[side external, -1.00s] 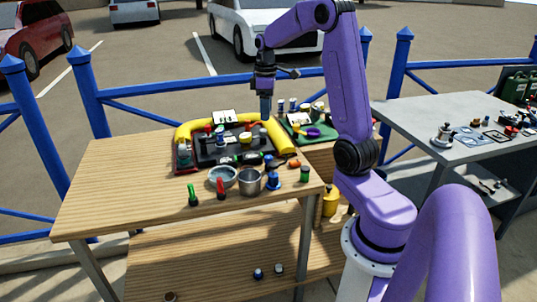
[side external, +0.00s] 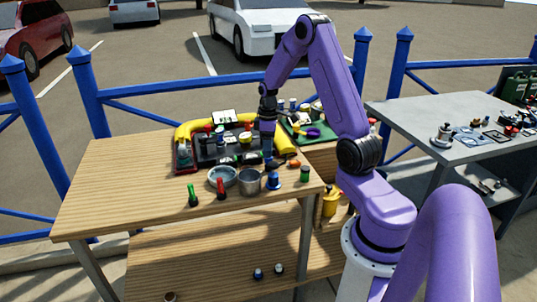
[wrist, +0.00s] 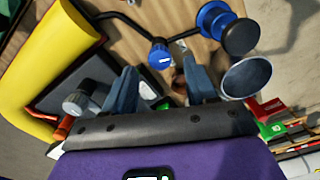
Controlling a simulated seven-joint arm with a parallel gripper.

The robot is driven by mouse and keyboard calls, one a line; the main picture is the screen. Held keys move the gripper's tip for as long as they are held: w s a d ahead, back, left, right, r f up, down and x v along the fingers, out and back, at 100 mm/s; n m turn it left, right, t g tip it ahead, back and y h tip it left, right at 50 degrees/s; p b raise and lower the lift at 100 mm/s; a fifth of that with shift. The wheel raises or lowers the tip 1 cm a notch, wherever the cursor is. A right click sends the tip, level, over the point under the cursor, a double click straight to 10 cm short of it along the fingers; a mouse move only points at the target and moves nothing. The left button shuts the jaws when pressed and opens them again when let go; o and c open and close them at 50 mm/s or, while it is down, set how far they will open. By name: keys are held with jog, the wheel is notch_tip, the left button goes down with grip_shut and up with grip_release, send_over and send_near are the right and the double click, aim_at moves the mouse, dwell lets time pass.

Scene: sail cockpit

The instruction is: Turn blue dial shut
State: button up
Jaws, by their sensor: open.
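In the wrist view a round blue dial (wrist: 160,55) with a short white mark on its face sits by a thin black bent rod. It lies just beyond my open gripper (wrist: 162,76), roughly between the two blue-grey fingers and apart from them as far as I can see. In the side view my gripper (side external: 267,150) points down low over the right part of the wooden table, behind the metal cups. The dial is hard to make out there, at least partly hidden by the fingers.
A thick yellow curved tube (side external: 188,130) borders a black panel with small fittings. A metal cup (side external: 249,182), a grey bowl (side external: 222,177), a blue knob-topped piece (side external: 273,181) and red (side external: 221,189) and green (side external: 193,195) pieces stand in front. The table's left side is clear.

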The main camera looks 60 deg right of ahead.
aim_at(269, 160)
jog(key=shift+f, duration=1.7)
jog(key=c, duration=1.1)
jog(key=shift+o, duration=0.2)
